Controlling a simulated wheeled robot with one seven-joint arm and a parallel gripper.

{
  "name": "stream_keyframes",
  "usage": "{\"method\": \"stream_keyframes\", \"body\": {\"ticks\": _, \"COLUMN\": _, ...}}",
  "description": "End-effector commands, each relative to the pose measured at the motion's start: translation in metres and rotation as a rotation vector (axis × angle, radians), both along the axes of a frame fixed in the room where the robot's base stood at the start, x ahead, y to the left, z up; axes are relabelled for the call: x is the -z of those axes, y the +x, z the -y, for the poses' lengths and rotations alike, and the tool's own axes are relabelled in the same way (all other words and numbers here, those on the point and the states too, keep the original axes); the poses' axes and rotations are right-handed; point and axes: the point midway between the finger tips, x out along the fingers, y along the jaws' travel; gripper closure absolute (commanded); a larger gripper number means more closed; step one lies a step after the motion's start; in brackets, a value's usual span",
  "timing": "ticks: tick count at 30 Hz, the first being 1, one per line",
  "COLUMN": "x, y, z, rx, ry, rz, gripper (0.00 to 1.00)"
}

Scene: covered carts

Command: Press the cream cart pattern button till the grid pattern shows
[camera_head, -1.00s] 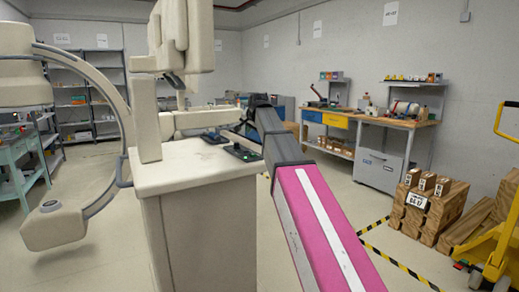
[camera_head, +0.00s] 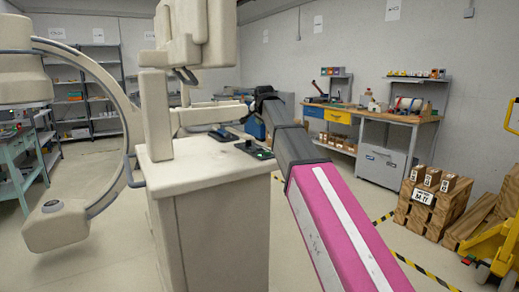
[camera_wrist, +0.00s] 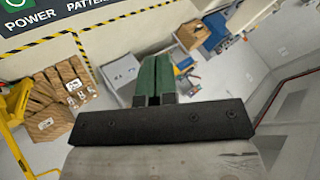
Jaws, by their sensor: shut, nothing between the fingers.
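The cream cart (camera_head: 205,210) stands left of centre in the head view, with a tall column. A small dark panel (camera_head: 254,150) with a green spot lies at its top's right edge. In the wrist view a dark panel (camera_wrist: 55,17) reads "POWER" and a cut-off "PATTE". A green button (camera_wrist: 15,8) sits above "POWER"; the pattern button is out of this view. My gripper (camera_wrist: 154,62) shows as two green fingers, shut and empty, apart from the panel in the picture. In the head view my fingertips are hard to make out above the cart's top. No grid pattern is visible.
A second dark item (camera_head: 222,135) lies further back on the cart top. A C-shaped arm (camera_head: 128,100) curves at the left. A workbench (camera_head: 385,117), wooden crates (camera_head: 420,210) and a yellow pallet truck (camera_head: 495,245) stand right. Open floor lies between.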

Motion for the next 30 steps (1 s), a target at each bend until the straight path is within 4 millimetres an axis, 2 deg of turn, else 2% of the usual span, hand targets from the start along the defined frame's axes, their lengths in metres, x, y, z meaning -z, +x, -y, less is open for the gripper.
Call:
{"method": "stream_keyframes", "body": {"ticks": 18, "x": 0.069, "y": -0.001, "z": 0.000, "rx": -0.001, "ry": -0.001, "rz": -0.001, "gripper": 1.00}}
{"method": "stream_keyframes", "body": {"ticks": 24, "x": 0.082, "y": 0.000, "z": 0.000, "rx": -0.001, "ry": -0.001, "rz": 0.000, "gripper": 1.00}}
{"method": "stream_keyframes", "body": {"ticks": 30, "x": 0.086, "y": 0.000, "z": 0.000, "rx": -0.001, "ry": -0.001, "rz": 0.000, "gripper": 1.00}}
